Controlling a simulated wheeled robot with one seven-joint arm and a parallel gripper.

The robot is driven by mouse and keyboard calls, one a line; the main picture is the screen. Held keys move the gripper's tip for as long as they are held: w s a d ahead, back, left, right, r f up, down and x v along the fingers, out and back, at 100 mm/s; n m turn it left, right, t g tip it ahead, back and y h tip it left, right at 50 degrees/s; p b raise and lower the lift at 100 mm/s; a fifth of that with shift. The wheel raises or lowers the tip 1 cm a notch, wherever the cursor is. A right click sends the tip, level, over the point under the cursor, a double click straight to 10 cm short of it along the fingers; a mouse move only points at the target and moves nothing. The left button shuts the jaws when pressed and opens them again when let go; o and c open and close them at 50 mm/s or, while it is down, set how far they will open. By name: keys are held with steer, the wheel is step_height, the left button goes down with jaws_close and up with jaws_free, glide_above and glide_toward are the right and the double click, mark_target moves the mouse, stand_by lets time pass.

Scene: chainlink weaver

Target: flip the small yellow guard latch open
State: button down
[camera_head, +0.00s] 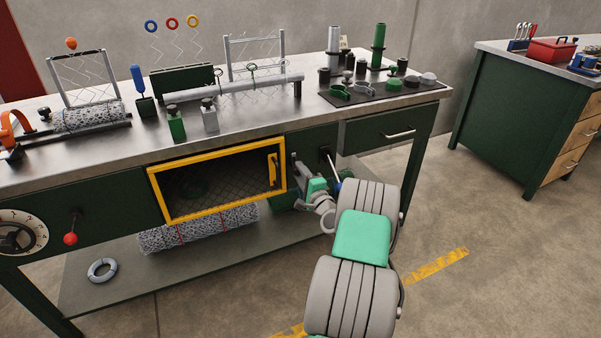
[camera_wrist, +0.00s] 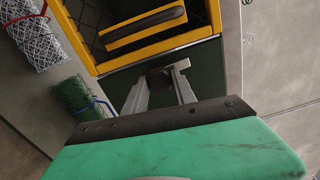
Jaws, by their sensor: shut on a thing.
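The yellow-framed mesh guard (camera_head: 222,211) is closed on the front of the green bench. It also shows at the top of the wrist view (camera_wrist: 150,56). An upright yellow handle (camera_head: 273,170) is on its right side, and it lies across the guard in the wrist view (camera_wrist: 146,29). I cannot make out a separate small latch. My gripper (camera_head: 296,162) is at the bench front, just right of the guard frame. In the wrist view my gripper (camera_wrist: 160,80) has its fingers around a small dark piece (camera_wrist: 158,79) by the green panel; whether this is part of the latch is unclear.
A drawer (camera_head: 385,133) is farther right. Wrapped mesh rolls (camera_head: 195,228) lie on the lower shelf (camera_head: 125,293). The floor right of my arm is open.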

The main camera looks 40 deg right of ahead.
steer(key=shift+m, duration=0.4)
steer(key=c, duration=1)
jaws_free()
steer(key=v, duration=0.7)
steer(key=shift+s+a, duration=0.1)
steer(key=shift+s, duration=0.3)
